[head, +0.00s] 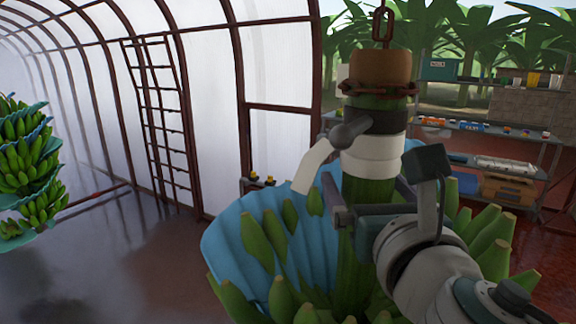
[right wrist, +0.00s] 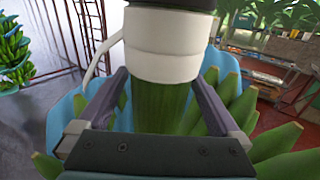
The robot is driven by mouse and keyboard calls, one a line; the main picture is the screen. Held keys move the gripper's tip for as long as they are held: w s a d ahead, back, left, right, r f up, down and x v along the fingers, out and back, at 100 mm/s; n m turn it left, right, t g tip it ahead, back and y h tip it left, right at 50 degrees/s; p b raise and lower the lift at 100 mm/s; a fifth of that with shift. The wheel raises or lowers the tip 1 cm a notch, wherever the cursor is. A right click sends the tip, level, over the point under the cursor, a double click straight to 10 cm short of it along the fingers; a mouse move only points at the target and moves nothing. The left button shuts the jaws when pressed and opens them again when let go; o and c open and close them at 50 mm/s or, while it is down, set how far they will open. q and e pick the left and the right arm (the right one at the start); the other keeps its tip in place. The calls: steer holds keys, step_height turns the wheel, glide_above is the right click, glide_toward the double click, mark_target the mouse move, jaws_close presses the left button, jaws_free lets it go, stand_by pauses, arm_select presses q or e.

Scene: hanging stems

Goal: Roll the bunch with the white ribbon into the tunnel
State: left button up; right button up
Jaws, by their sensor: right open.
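The bunch with the white ribbon (head: 370,157) hangs from a chain in the head view. The ribbon wraps the green stem (head: 368,190) below a black band, with a loose tail to the left. Blue sheets lie among its green bananas (head: 255,240). My right gripper (head: 370,192) is open, with a finger on either side of the stem just below the ribbon, as the right wrist view (right wrist: 163,85) also shows. I cannot tell whether the fingers touch it. The arched tunnel (head: 205,100) with pale translucent walls is at the left. My left gripper is not in view.
Another bunch (head: 28,165) with blue sheets hangs at the far left edge. A ladder (head: 160,120) stands against the tunnel wall. Metal shelves (head: 500,140) with boxes and bottles stand at the right. The wet floor (head: 120,260) at the left is clear.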

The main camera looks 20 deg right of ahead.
steer(key=shift+x, duration=1.2)
jaws_close()
